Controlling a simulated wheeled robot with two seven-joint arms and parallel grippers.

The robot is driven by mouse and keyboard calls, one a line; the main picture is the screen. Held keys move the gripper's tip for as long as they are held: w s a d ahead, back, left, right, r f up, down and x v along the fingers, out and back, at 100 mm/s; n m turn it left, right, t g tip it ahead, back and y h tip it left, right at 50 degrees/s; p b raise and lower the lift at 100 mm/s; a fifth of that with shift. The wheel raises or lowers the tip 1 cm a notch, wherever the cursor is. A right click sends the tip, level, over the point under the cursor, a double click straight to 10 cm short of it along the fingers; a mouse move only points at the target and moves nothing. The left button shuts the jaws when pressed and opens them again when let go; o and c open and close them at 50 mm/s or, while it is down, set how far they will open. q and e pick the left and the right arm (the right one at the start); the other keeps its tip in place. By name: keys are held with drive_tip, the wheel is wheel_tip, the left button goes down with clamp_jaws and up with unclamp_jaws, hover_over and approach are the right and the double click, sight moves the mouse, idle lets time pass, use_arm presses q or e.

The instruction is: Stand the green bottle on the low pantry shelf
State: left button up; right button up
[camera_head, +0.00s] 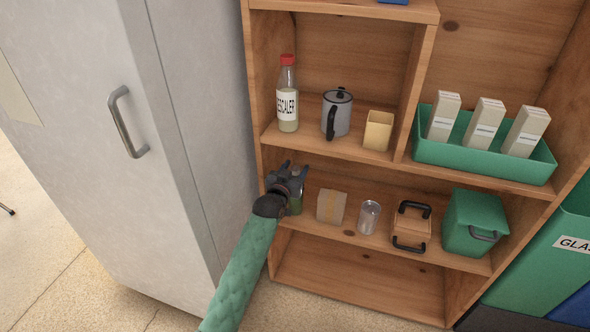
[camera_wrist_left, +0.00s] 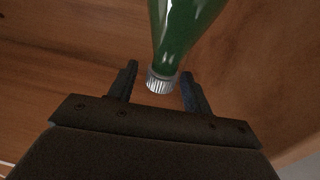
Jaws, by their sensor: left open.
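The green bottle (camera_head: 296,204) is at the left end of the low pantry shelf (camera_head: 340,230). It looks upright, with its upper part hidden by my left gripper (camera_head: 287,174). In the left wrist view the green bottle (camera_wrist_left: 182,28) shows its silver cap between or just beyond the fingertips of my left gripper (camera_wrist_left: 160,86). The two fingers are spread, with a gap visible beside the cap. I cannot tell whether a finger touches the bottle. My right gripper is not in view.
Right of the bottle on the low shelf are a cardboard box (camera_head: 331,207), a can (camera_head: 369,217), a brown case (camera_head: 411,227) and a green bin (camera_head: 474,223). A descaler bottle (camera_head: 287,97) stands on the shelf above. A grey cabinet (camera_head: 130,110) stands close on the left.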

use_arm(q)
drive_tip(key=shift+s+a, duration=0.1)
drive_tip(key=shift+s, duration=0.1)
drive_tip(key=shift+v, duration=5.85)
drive_tip(key=s+f+n+g+y, duration=0.1)
drive_tip(key=s+f+g, duration=0.2)
drive_tip(key=s+f, duration=0.8)
drive_tip(key=s+f+n+g+y, duration=0.15)
drive_tip(key=s+f, duration=0.55)
drive_tip(key=f, duration=0.8)
drive_tip(key=s+f+g, duration=0.2)
drive_tip(key=s+f, duration=0.5)
drive_tip(key=s, duration=0.4)
drive_tip(key=s+a+f+g, duration=0.1)
drive_tip(key=s+f+g, duration=0.2)
drive_tip(key=s+f, duration=0.5)
drive_tip(key=s, duration=0.3)
drive_tip(key=shift+p, duration=0.35)
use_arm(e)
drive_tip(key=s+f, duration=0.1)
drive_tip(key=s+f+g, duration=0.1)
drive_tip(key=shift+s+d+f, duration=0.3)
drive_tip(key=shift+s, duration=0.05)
